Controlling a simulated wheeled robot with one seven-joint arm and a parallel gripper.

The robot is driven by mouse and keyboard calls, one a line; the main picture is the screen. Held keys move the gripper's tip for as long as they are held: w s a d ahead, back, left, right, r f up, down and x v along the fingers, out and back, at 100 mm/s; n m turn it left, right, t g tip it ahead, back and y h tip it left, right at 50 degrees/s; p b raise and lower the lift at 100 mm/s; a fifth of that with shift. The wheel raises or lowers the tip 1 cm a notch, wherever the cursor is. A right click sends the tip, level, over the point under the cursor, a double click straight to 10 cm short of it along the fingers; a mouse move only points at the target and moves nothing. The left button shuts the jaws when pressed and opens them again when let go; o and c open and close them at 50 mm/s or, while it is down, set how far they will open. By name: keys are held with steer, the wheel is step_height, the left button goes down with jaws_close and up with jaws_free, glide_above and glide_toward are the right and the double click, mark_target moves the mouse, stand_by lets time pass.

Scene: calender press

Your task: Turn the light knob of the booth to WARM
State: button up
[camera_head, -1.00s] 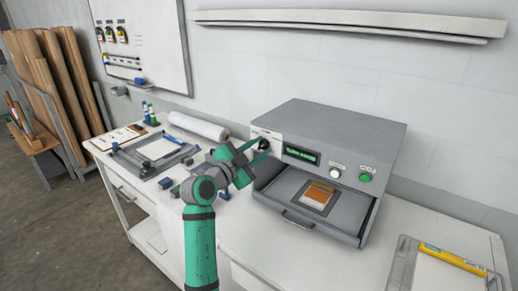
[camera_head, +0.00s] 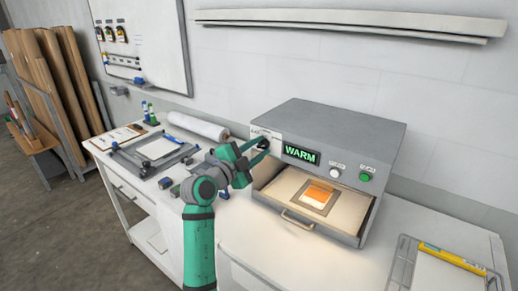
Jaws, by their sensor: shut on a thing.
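The grey booth (camera_head: 335,122) stands on the white table. Its display (camera_head: 301,154) reads WARM in green letters. The light knob (camera_head: 264,143), small and black, is at the upper left of the front panel. My gripper (camera_head: 262,147) is shut on the knob, reaching in from the left; its fingers partly cover the knob and the markings around it. Warm light fills the open bay of the booth, where an orange sample (camera_head: 319,194) lies on the drawer.
A white knob (camera_head: 334,173) and a green button (camera_head: 365,177) sit further right on the panel. The drawer handle (camera_head: 297,219) sticks out in front. A paper trimmer with a yellow bar (camera_head: 453,258) lies at the right. A cutting frame (camera_head: 154,151) and a white roll (camera_head: 200,126) lie on the left table.

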steer(key=o, duration=1)
steer(key=shift+s+a, duration=0.1)
steer(key=v, duration=1)
steer(key=shift+s+a, duration=0.15)
steer(key=shift+s, duration=0.1)
